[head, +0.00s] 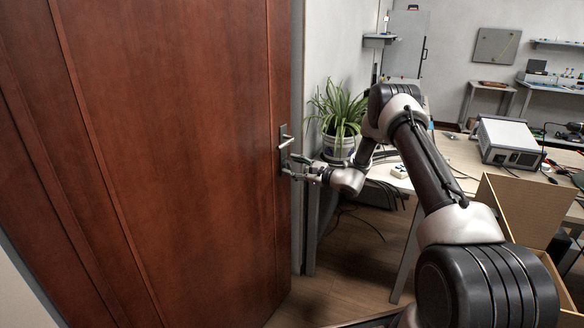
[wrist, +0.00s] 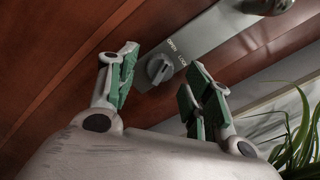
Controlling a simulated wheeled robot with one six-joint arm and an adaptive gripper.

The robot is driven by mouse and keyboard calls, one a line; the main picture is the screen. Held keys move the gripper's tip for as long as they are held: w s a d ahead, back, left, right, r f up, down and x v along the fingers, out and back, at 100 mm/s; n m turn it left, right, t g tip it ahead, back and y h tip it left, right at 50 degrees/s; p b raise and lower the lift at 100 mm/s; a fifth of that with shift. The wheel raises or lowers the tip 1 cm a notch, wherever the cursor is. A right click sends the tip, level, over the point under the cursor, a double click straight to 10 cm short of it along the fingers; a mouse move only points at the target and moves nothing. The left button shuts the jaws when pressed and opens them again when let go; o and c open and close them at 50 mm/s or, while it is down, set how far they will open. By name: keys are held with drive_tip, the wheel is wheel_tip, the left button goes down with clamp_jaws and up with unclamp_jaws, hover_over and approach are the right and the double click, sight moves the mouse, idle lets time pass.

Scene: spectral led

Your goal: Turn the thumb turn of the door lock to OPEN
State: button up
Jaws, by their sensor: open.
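The door lock's thumb turn (wrist: 159,70) is a small grey knob on a metal plate (wrist: 206,42), with OPEN and LOCK lettering beside it in the wrist view. My gripper (wrist: 163,78) is open, with green-padded fingers on either side of the thumb turn and apart from it. The knob shows between the fingertips and a little beyond them. In the head view my gripper (head: 291,167) is at the lower part of the door's metal plate (head: 284,142), and the thumb turn is hidden there. The wooden door (head: 180,150) fills the left.
The door handle (head: 288,141) sticks out above my gripper; it also shows at the top right of the wrist view (wrist: 268,5). A potted plant (head: 340,112) stands close to the right. A table (head: 455,160) with a grey instrument (head: 508,140) is further right.

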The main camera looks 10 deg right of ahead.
drive_tip(key=v, duration=1.1)
